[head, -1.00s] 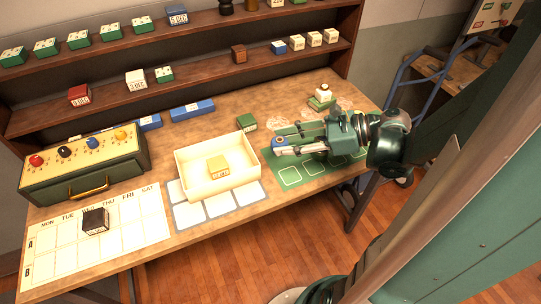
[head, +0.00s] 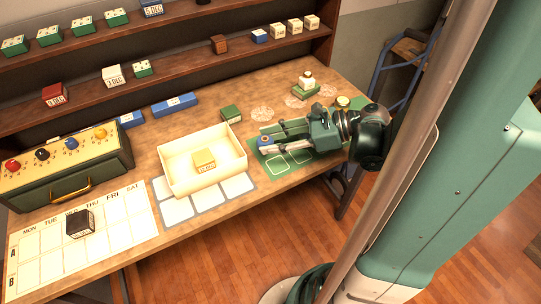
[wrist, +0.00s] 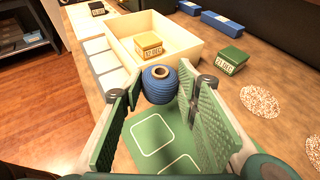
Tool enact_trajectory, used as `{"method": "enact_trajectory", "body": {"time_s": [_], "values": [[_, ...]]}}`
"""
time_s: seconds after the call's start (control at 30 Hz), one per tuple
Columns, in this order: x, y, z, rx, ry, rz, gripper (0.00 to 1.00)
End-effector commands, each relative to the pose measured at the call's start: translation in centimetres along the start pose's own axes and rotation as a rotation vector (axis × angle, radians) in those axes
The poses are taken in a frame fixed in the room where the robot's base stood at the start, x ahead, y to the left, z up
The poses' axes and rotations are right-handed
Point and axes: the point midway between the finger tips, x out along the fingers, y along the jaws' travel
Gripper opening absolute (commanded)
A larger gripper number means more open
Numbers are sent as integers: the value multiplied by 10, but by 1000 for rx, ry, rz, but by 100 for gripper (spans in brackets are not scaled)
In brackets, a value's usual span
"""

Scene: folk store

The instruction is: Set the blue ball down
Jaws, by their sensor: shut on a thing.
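The blue ball (wrist: 160,86), a ribbed ball of twine with a pale hollow core, sits between the fingertips of my gripper (wrist: 161,84) in the wrist view. In the head view my gripper (head: 268,143) lies level from the right, shut on the blue ball (head: 264,138) over the left end of a green mat (head: 273,171). White-outlined squares on the mat (wrist: 152,133) show beneath and nearer than the ball. I cannot tell whether the ball touches the mat.
A cream tray (head: 172,174) with a yellow block (head: 204,161) stands just left of the ball. A green block (head: 231,114) sits behind it. Pale round patches (wrist: 260,100) lie on the table to the right in the wrist view. A white-topped green item (head: 307,84) stands farther back.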

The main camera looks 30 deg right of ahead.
Motion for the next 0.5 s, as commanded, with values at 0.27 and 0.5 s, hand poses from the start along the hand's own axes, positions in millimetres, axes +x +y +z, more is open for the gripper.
{"method": "enact_trajectory", "body": {"time_s": [0.27,0.5], "values": [[7,0,-17,0,0,0,22],[7,0,-17,0,0,0,22]]}}
